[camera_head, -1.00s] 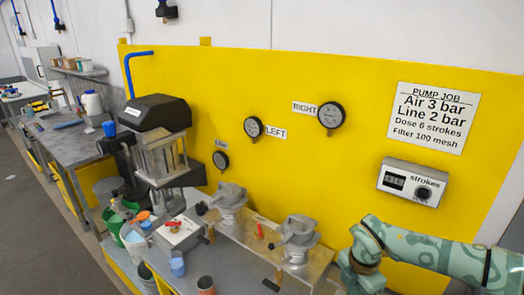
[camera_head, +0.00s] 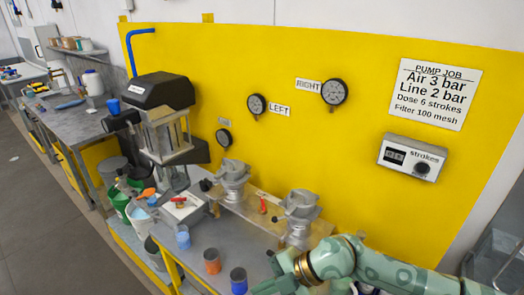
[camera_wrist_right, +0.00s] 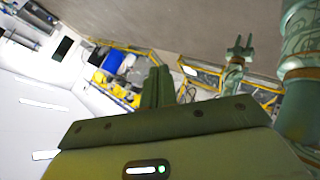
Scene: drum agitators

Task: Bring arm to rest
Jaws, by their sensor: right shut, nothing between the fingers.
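My right arm (camera_head: 375,268) crosses the lower right of the head view, low in front of the yellow panel. Its hand end is near the bottom edge, and its fingertips cannot be made out there. In the right wrist view my right gripper (camera_wrist_right: 159,75) has its two fingers together with nothing between them, clear of any object. My left gripper (camera_wrist_right: 239,47) shows small in the right wrist view, with its fingers apart and empty. My left arm is not in the head view.
Two grey pump units (camera_head: 298,217) stand on the bench close to my right arm. Blue (camera_head: 238,281) and orange (camera_head: 212,262) cups stand at the bench front. An agitator (camera_head: 163,120) stands at left. The yellow panel (camera_head: 300,150) carries gauges and a stroke counter (camera_head: 412,158).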

